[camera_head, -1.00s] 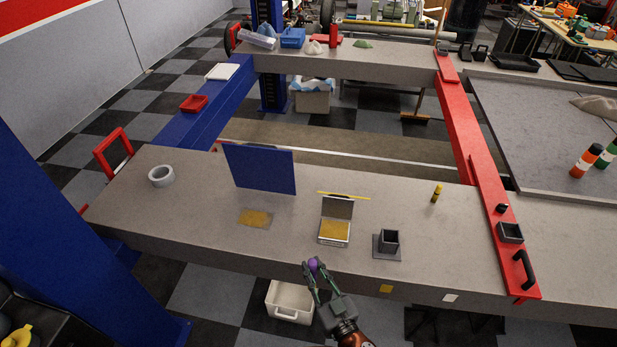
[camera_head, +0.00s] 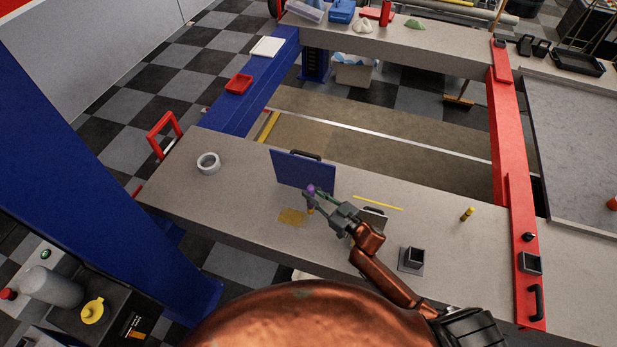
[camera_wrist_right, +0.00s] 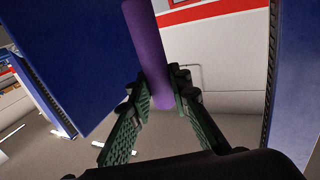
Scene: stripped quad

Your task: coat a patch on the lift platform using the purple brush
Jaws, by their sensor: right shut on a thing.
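My right gripper (camera_head: 314,198) is shut on the purple brush (camera_head: 311,189). In the right wrist view its thick purple handle (camera_wrist_right: 149,50) stands between the green fingers (camera_wrist_right: 162,97). The brush is over the grey lift platform (camera_head: 240,210), just in front of the upright blue panel (camera_head: 302,170). A yellow-brown patch (camera_head: 290,216) lies on the platform just below and left of the brush. The bristles are hard to make out, and I cannot tell whether they touch the platform. My left gripper is not in view.
An opened tin (camera_head: 373,213) is partly hidden behind my right arm. A yellow rod (camera_head: 378,202), a small yellow bottle (camera_head: 467,214) and a square grey holder (camera_head: 411,259) stand to the right. A tape roll (camera_head: 208,163) lies at the left, with bare surface between it and the patch.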

